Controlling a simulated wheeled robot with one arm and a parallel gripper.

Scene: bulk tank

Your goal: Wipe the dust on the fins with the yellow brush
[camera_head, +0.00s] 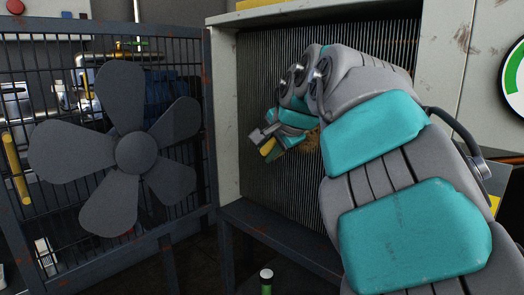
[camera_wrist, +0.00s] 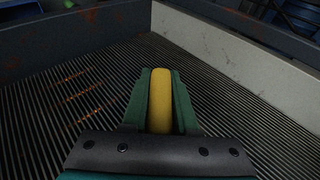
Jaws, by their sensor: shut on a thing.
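The fins (camera_head: 300,60) are a panel of thin dark vertical ridges inside a pale metal frame. They also fill most of the wrist view (camera_wrist: 40,120), where several short orange-brown streaks of dust (camera_wrist: 78,97) lie on them at the left. My gripper (camera_wrist: 160,90) is shut on the yellow brush (camera_wrist: 161,95), whose yellow handle shows between the green fingers. In the head view my gripper (camera_head: 265,143) is in front of the fins, with a bit of the brush (camera_head: 268,147) showing. A brownish patch shows beside it.
A grey fan (camera_head: 135,152) on a mesh door (camera_head: 195,75) stands at the left. The pale frame (camera_head: 226,110) rims the fins; its wall (camera_wrist: 235,60) rises at the right in the wrist view. A green bottle (camera_head: 266,282) stands below. A gauge (camera_head: 514,80) is at the right.

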